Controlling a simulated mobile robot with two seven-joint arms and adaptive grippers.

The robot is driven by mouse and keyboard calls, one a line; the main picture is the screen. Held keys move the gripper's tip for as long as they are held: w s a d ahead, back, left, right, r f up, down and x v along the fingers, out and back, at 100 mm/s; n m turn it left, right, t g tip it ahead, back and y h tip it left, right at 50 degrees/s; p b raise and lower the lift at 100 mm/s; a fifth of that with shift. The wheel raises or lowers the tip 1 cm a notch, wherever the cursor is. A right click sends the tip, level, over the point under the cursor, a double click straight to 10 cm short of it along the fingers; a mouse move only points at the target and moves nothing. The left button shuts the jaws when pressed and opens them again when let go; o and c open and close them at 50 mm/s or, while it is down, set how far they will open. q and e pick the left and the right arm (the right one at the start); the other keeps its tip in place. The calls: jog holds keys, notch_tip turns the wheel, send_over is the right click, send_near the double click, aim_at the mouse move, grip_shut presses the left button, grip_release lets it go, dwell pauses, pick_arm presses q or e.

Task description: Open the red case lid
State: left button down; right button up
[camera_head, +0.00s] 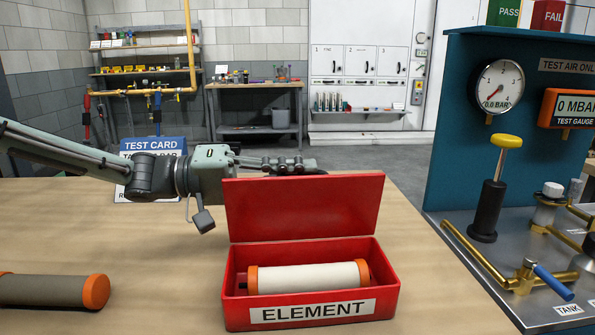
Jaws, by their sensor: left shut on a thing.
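The red case (311,310) labelled ELEMENT stands on the wooden table at the lower middle. Its red lid (305,208) stands up, tilted back, at the far side of the case, so the case is open. Inside lies a white cylindrical element (306,278) with orange end caps. My left gripper (298,167) reaches in from the left behind the lid's top edge and is shut on the lid. The lid hides part of the fingers, so the exact contact is not visible. My right gripper is not in view.
A brown cylinder (45,290) with an orange cap lies at the left. A blue test card (152,145) stands behind my left arm. At the right is a teal test panel (460,125) with a gauge, a hand pump and brass fittings. Bare table lies left of the case.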

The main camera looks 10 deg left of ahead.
pick_arm(q)
jog(key=shift+f, duration=0.25)
jog(key=c, duration=1.6)
grip_release()
jog(key=shift+r, duration=0.1)
jog(key=shift+a, duration=0.1)
jog(key=v, duration=1.1)
jog(key=shift+a, duration=0.35)
jog(key=shift+s, duration=0.15)
